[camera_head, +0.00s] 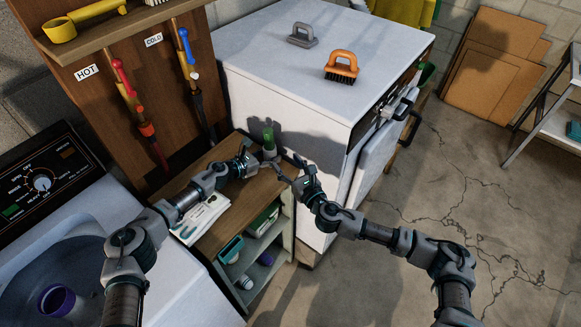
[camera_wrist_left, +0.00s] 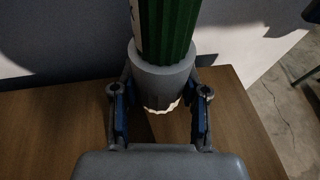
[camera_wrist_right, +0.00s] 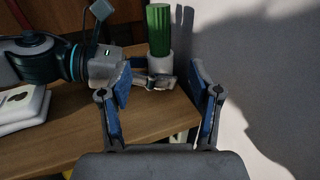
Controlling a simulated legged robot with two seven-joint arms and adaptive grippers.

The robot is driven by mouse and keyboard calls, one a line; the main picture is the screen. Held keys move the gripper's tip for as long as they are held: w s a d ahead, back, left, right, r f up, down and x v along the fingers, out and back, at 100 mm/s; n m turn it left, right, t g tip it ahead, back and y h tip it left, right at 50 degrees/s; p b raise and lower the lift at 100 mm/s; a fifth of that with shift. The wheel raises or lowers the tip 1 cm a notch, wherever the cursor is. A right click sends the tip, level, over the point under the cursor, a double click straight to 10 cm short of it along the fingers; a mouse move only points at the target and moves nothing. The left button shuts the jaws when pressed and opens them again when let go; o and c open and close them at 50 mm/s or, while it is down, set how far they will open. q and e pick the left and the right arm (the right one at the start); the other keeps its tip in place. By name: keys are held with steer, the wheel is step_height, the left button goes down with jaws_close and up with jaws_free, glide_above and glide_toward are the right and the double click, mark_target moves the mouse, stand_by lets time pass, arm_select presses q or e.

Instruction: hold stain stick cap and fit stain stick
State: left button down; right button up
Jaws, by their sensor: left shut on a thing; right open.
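The stain stick (camera_head: 268,138) is a green ribbed cylinder with a pale label edge, standing upright in a wider light grey, cup-like cap (camera_wrist_left: 162,77). How deep it sits in the cap cannot be told. My left gripper (camera_head: 262,160) is shut on the cap, low over the wooden top; its fingers flank the cap in the left wrist view (camera_wrist_left: 160,98). My right gripper (camera_head: 289,170) is open and empty, to the right of the stick and apart from it. In the right wrist view, the stick (camera_wrist_right: 159,30) shows beyond and between its fingers (camera_wrist_right: 163,82).
The wooden shelf top (camera_head: 192,181) holds a white booklet or cloth (camera_head: 203,217). A washer (camera_head: 75,225) is at left.

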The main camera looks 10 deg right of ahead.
arm_select(q)
steer(key=c, duration=0.5)
jaws_free()
steer(key=shift+f, duration=0.1)
